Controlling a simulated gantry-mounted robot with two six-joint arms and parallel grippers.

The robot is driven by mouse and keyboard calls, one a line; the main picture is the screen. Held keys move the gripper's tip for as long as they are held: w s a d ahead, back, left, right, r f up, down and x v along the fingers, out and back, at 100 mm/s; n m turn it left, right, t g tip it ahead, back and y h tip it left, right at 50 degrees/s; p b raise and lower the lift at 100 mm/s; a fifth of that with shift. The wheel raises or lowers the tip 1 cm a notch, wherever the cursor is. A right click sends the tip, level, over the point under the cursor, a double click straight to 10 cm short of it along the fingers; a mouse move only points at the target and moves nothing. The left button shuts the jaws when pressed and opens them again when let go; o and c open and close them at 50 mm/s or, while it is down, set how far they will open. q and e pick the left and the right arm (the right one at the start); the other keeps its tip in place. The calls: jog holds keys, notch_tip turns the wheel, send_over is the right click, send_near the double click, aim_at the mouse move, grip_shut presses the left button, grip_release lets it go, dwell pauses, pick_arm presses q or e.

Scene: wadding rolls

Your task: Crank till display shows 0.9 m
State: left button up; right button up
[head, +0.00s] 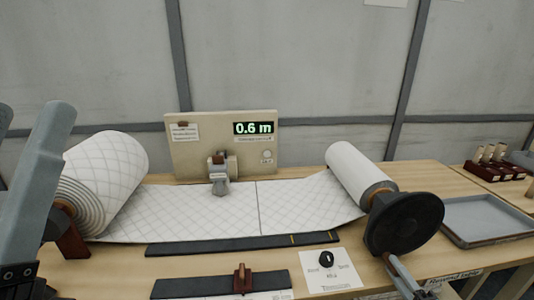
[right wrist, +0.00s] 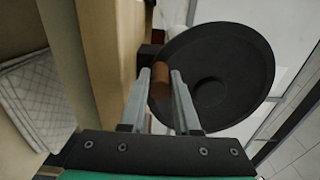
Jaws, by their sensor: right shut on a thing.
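The display (head: 255,128) on the beige panel reads 0.6 m in green. The black crank wheel (head: 403,224) stands at the right end of the roller, with a white roll (head: 356,174) behind it. My right gripper (head: 390,259) is at the lower edge of the wheel. In the right wrist view its fingers (right wrist: 160,76) are shut on the brown crank handle (right wrist: 160,86), which stands off the wheel's face. White quilted wadding (head: 190,209) runs from the big roll (head: 112,180) at left to the right roll. My left gripper (head: 32,108) is open and empty at the left edge.
A grey clamp-like part (head: 219,180) stands over the wadding. Dark strips (head: 230,246) lie in front, one with a brown-handled tool (head: 242,278). An empty grey tray (head: 487,218) is right of the wheel.

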jog(key=a+r+p, duration=0.3)
jog(key=shift+s+p, duration=0.25)
jog(key=shift+p, duration=0.05)
jog(key=shift+a, duration=0.2)
jog(key=shift+f, duration=0.1)
jog(key=r+p, duration=0.1)
jog(key=a+r+p, duration=0.1)
jog(key=r+p, duration=0.1)
jog(key=a+r+p, duration=0.1)
jog(key=p, duration=0.1)
jog(key=shift+s+r, duration=0.15)
jog(key=shift+r, duration=0.05)
jog(key=shift+f, duration=0.15)
jog(key=shift+r+p, duration=0.95)
jog(key=o, duration=1)
jog(key=shift+a+f, duration=0.1)
